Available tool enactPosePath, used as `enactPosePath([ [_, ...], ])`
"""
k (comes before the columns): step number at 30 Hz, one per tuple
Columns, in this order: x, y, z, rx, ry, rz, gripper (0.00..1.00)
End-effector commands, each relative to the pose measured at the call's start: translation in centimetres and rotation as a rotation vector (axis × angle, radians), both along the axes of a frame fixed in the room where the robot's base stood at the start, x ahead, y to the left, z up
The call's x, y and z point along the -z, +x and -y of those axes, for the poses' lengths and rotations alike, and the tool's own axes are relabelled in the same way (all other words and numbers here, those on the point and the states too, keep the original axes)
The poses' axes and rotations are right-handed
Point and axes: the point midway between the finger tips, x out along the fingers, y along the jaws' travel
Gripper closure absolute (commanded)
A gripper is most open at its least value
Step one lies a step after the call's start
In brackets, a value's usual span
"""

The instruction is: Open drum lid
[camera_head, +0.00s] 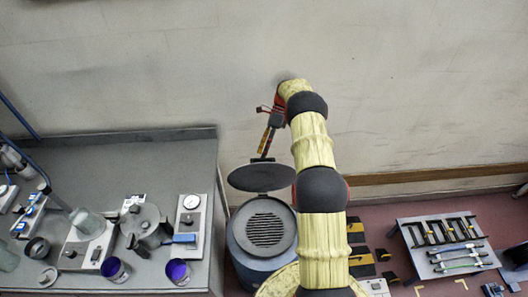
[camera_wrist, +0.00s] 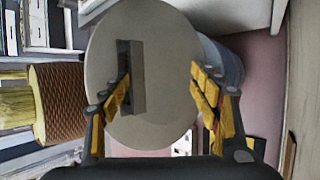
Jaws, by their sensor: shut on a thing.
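The drum (camera_head: 262,262) stands at the right end of the bench, with a round slotted grille (camera_head: 266,229) showing in its top. The dark round lid (camera_head: 262,178) is apart from the grille, raised above the drum's far side and tilted. My gripper (camera_head: 263,152) is at the lid's far side. In the wrist view the lid (camera_wrist: 165,45) is a pale disc with a block-shaped handle (camera_wrist: 135,80). My gripper (camera_wrist: 162,90) is shut on the lid; its left finger overlaps the handle. The exact contact is hard to see. Part of the drum (camera_wrist: 222,62) shows behind the lid.
A grey bench (camera_head: 165,165) on the left holds a gauge panel (camera_head: 192,222), a metal pot (camera_head: 143,222) and purple-filled cups (camera_head: 178,271). A wall stands close behind. A low rack (camera_head: 445,243) with tools is on the right.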

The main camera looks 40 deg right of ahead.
Motion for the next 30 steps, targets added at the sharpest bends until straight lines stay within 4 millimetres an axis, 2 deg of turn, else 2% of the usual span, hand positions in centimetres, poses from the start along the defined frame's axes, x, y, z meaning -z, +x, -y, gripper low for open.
enactPosePath([
  [1, 0.7, -0.3, 0.1, 0.000, -0.003, -0.007, 0.59],
  [5, -0.7, -0.3, 0.1, 0.000, -0.004, -0.004, 0.65],
  [12, -5.7, -0.2, 0.0, -0.001, -0.003, 0.001, 0.65],
  [18, -8.7, -0.2, -0.1, -0.001, -0.002, 0.000, 0.65],
  [24, -9.9, -0.2, -0.2, 0.000, -0.001, 0.000, 0.65],
  [30, -10.0, -0.2, -0.2, -0.001, -0.001, 0.001, 0.65],
])
